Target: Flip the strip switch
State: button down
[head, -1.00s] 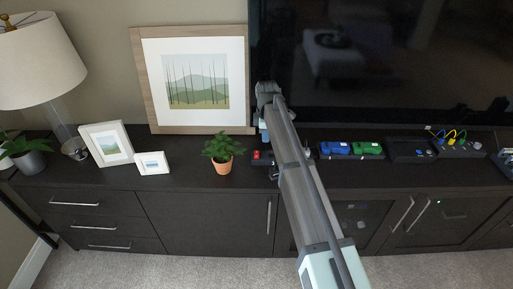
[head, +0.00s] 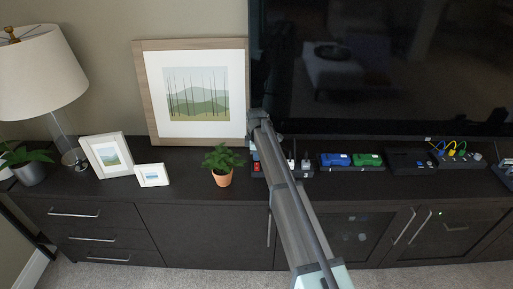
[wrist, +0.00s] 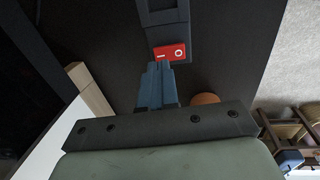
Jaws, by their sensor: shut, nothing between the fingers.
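The power strip (wrist: 165,18) is a dark grey bar at the top of the wrist view. Its red rocker switch (wrist: 168,52), with white line and circle marks, sits at the near end. I cannot tell which side is pressed down. My gripper (wrist: 158,66) is shut and empty. Its blue-grey fingertips are right at the near edge of the switch, beside the line mark; I cannot tell if they touch. In the head view the red switch (head: 256,168) shows just left of my arm, and the strip (head: 301,174) is partly hidden behind the arm.
A potted plant (head: 223,165) stands close left of the strip, and a large framed picture (head: 196,92) leans behind. White plugs (head: 305,164) stand in the strip. A large screen (head: 390,70) rises behind.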

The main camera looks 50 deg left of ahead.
aim_at(257, 166)
jog(key=shift+w+a+f, duration=0.15)
jog(key=shift+f, duration=1.2)
